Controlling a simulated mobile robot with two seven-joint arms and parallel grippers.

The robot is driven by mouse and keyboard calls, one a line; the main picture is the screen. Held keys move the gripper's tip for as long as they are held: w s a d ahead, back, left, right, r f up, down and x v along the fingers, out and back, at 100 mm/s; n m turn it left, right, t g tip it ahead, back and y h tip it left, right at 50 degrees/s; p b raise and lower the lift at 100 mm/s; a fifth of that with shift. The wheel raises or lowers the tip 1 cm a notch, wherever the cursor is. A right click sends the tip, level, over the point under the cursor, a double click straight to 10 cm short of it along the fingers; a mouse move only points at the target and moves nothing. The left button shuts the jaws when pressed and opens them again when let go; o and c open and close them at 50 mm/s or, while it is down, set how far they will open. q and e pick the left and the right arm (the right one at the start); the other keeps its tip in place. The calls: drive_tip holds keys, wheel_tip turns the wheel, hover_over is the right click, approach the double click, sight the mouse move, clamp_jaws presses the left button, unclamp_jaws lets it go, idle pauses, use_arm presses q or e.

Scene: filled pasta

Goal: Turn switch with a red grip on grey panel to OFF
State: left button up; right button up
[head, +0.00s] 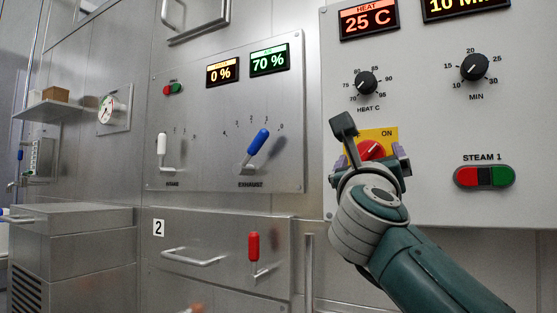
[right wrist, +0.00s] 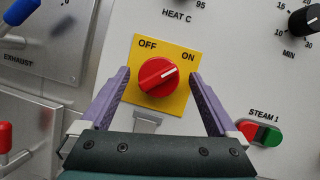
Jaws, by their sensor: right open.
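The switch with a red grip (right wrist: 157,77) sits on a yellow plate (right wrist: 179,104) marked OFF at upper left and ON at upper right. Its white pointer line is tilted up to the right, toward ON. The plate is on the light grey panel (head: 450,125). My right gripper (right wrist: 160,80) is open, its purple fingers on either side of the switch, and appears not to grip it. In the head view the right gripper (head: 377,158) partly covers the switch (head: 371,149) and its plate. My left gripper is not in view.
Above the switch is a black HEAT C knob (head: 366,83), with a MIN knob (head: 474,67) to its right. A red-green STEAM 1 button pair (head: 485,176) is at lower right. A steel panel at left carries a blue EXHAUST lever (head: 258,142) and a white lever (head: 162,148).

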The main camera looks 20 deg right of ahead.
drive_tip(key=c, duration=1.4)
drive_tip(key=shift+o, duration=0.2)
drive_tip(key=shift+r+n+p, duration=0.2)
drive_tip(key=shift+n+p, duration=0.1)
drive_tip(key=shift+p, duration=0.35)
drive_tip(key=n+y+p, duration=0.1)
drive_tip(key=n+p, duration=0.2)
drive_tip(key=p, duration=0.2)
drive_tip(key=n+y+p, duration=0.2)
drive_tip(key=n+p, duration=0.1)
drive_tip(key=p, duration=0.2)
drive_tip(key=r+n+y+p, duration=0.1)
drive_tip(key=n+p, duration=0.2)
drive_tip(key=p, duration=0.2)
drive_tip(key=shift+s+t, duration=0.1)
drive_tip(key=shift+t, duration=0.2)
drive_tip(key=n+g+y+p, duration=0.1)
drive_tip(key=n+p, duration=0.3)
drive_tip(key=p, duration=0.3)
drive_tip(key=n+g+y+p, duration=0.1)
drive_tip(key=n+y+p, duration=0.1)
drive_tip(key=n+p, duration=0.2)
drive_tip(key=shift+n+p, duration=0.4)
drive_tip(key=shift+p, duration=1.35)
drive_tip(key=shift+n+g+p, duration=0.4)
drive_tip(key=shift+n+p, duration=0.2)
drive_tip(key=shift+p, duration=0.3)
drive_tip(key=shift+f+n+p, duration=0.2)
drive_tip(key=shift+n+p, duration=0.1)
